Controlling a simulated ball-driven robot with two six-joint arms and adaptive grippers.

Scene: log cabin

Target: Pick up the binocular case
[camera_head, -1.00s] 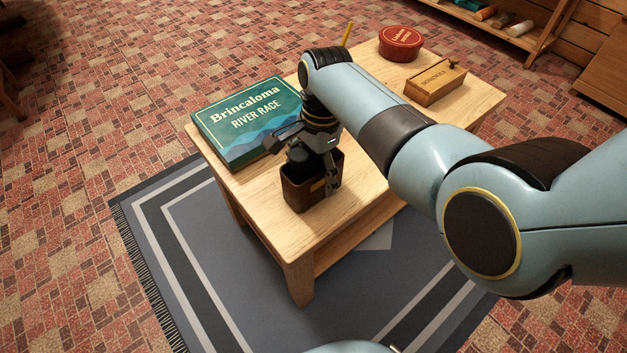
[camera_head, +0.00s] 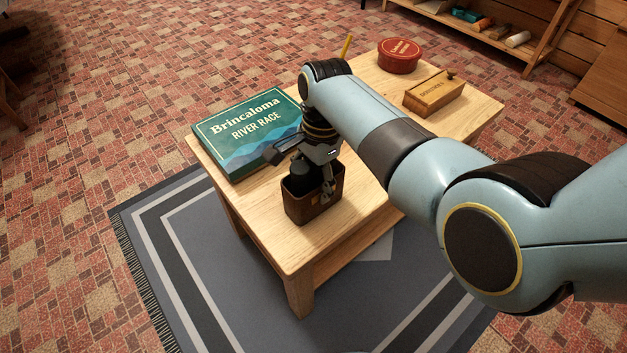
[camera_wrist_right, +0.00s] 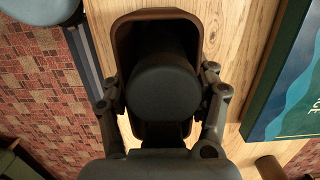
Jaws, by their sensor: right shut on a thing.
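The binocular case (camera_head: 305,212) is a dark brown, open-topped box standing upright at the near end of the wooden table (camera_head: 285,245). A dark rounded thing (camera_wrist_right: 165,92) sits inside it. My right gripper (camera_head: 314,180) comes down over the case from above and is shut on it. In the right wrist view the fingers lie along two opposite sides of the case (camera_wrist_right: 155,14), one on each side. The far finger is mostly hidden in the head view. The case appears to rest on the tabletop. My left gripper is not in view.
A green board game box (camera_head: 245,130) lies close left of the case. A wooden dominoes box (camera_head: 434,93) and a round red tin (camera_head: 399,56) stand at the table's far end. A yellow stick, perhaps a pencil (camera_head: 346,46), shows behind my arm. A shelf (camera_head: 480,30) stands beyond.

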